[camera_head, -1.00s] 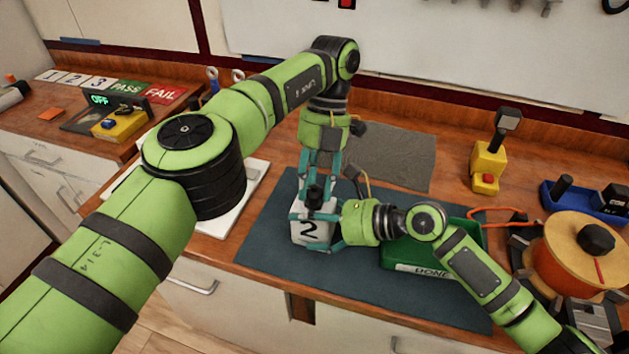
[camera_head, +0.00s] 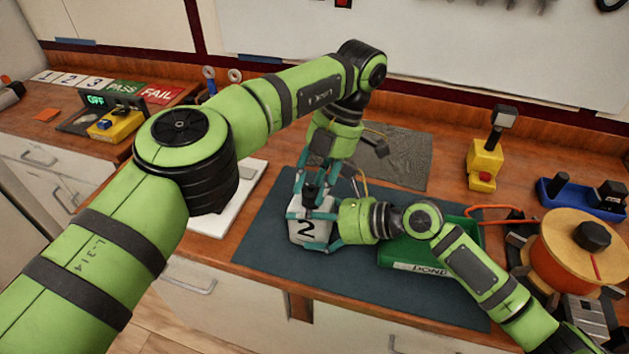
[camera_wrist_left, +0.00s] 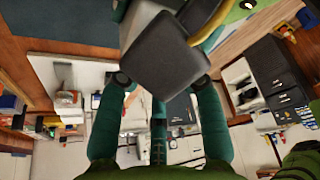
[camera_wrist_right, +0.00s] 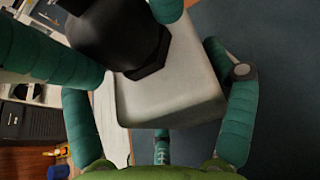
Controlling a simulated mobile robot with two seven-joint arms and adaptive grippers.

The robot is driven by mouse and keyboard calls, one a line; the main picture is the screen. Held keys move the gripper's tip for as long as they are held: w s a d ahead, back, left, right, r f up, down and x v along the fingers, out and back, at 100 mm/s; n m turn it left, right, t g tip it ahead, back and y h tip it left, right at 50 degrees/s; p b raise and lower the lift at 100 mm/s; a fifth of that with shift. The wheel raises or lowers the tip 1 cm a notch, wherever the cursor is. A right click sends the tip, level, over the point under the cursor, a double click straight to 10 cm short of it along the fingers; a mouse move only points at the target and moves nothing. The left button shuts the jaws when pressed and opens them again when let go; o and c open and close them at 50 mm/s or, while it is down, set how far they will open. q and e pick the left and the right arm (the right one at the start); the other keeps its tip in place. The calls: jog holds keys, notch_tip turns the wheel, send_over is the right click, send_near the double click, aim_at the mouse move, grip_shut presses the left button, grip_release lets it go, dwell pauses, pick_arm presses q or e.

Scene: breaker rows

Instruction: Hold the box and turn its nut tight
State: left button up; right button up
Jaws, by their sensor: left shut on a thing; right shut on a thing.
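The pale box (camera_head: 297,232) with a black "2" stands upright on the dark mat. The black nut (camera_head: 312,192) is on top of it; the right wrist view shows the nut's six-sided flange (camera_wrist_right: 150,60) against the box top (camera_wrist_right: 165,98). My left gripper (camera_head: 311,187) comes down from above and is shut on the nut. My right gripper (camera_head: 318,229) reaches in from the right and is shut on the box, a finger on either side. I cannot tell whether the nut is tight.
A green tray (camera_head: 405,267) marked DONE is just right of the box, under my right arm. The dark mat (camera_head: 270,245) is clear on the left and in front. A white board (camera_head: 213,222) lies left; a yellow stand (camera_head: 482,165) is at back right.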

aim_at(313, 188)
pick_arm(q)
jog(key=shift+s, duration=0.2)
pick_arm(e)
jog(key=shift+w+d+f, duration=0.15)
jog(key=shift+d, duration=0.05)
pick_arm(q)
jog(key=o, duration=1.1)
jog(key=shift+a, duration=0.1)
pick_arm(e)
jog(key=shift+a, duration=0.1)
pick_arm(q)
jog(key=shift+r, duration=0.1)
notch_tip(313, 188, up, 10)
pick_arm(e)
jog(key=o, duration=1.4)
